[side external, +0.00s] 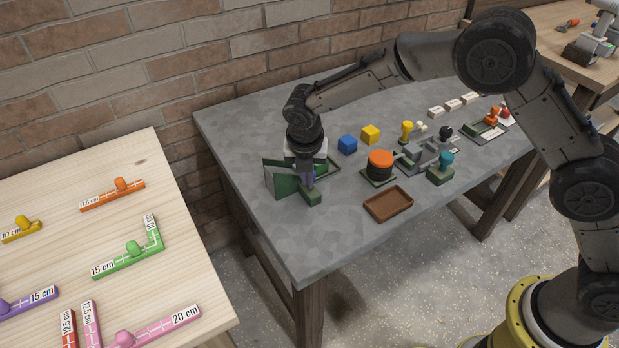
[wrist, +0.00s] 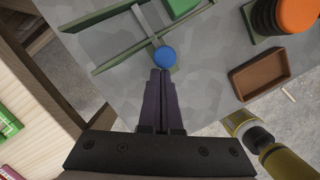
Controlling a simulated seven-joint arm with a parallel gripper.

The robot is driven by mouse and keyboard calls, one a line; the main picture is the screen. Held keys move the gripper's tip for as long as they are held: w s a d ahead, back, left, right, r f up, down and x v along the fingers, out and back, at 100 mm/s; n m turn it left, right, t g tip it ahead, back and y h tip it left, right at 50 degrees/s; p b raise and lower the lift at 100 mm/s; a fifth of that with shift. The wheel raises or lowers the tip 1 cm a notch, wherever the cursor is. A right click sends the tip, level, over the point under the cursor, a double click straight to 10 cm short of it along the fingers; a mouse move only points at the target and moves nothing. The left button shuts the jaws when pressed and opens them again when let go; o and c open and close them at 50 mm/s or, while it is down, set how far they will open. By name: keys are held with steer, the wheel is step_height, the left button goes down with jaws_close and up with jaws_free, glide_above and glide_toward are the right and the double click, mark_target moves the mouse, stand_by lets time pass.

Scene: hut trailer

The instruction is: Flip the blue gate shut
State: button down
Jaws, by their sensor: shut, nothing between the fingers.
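A green gate fixture stands at the near left of the grey table, with an upright green panel (side external: 281,180) in the side view. In the wrist view it shows as a green rail (wrist: 115,62) with a thin bar (wrist: 147,28) running toward a round blue knob (wrist: 164,57). No wholly blue gate is visible; the knob is the blue part. My gripper (side external: 308,182) is shut and empty, pointing down beside the fixture. In the wrist view its fingertips (wrist: 160,72) are right at the knob; I cannot tell whether they touch it. My gripper hides part of the fixture in the side view.
An orange-topped round button (side external: 381,159) and a brown tray (side external: 388,204) are to the right. The grey table's left edge is close to the fixture. Bare tabletop (side external: 330,240) lies in front.

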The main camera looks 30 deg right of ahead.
steer(key=s+a+r, duration=0.3)
steer(key=s+r, duration=0.2)
steer(key=r, duration=0.4)
steer(key=shift+a+r, duration=0.35)
steer(key=shift+a, duration=0.05)
steer(key=shift+s, duration=0.1)
